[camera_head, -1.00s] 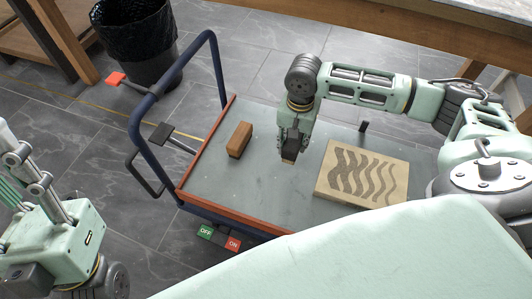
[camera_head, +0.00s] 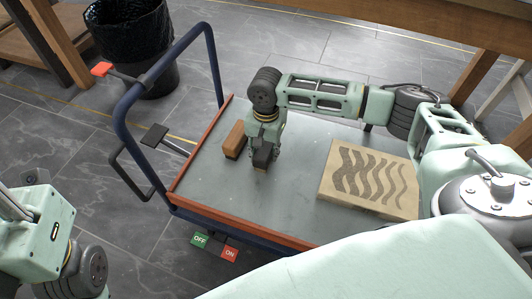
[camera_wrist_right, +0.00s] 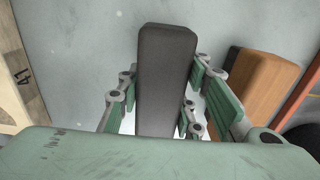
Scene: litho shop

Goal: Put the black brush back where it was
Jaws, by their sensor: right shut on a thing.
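My right gripper (camera_head: 263,150) is over the left part of the cart's grey deck, pointing down. It is shut on the black brush (camera_wrist_right: 166,80), a dark block with rounded edges, which fills the space between the fingers in the right wrist view. In the head view only its dark lower part (camera_head: 262,159) shows under the fingers, with a small tan tip. I cannot tell whether it touches the deck. A brown brush-like block (camera_head: 234,139) lies just left of the gripper; it shows at the right in the wrist view (camera_wrist_right: 262,88). My left gripper is out of view.
The cart's deck (camera_head: 215,188) has an orange-red rim and a blue handle (camera_head: 121,115) at the left. A tan stone slab (camera_head: 340,178) with dark wavy lines lies at the deck's right. The deck between gripper and slab is clear. A black bin (camera_head: 150,80) stands behind.

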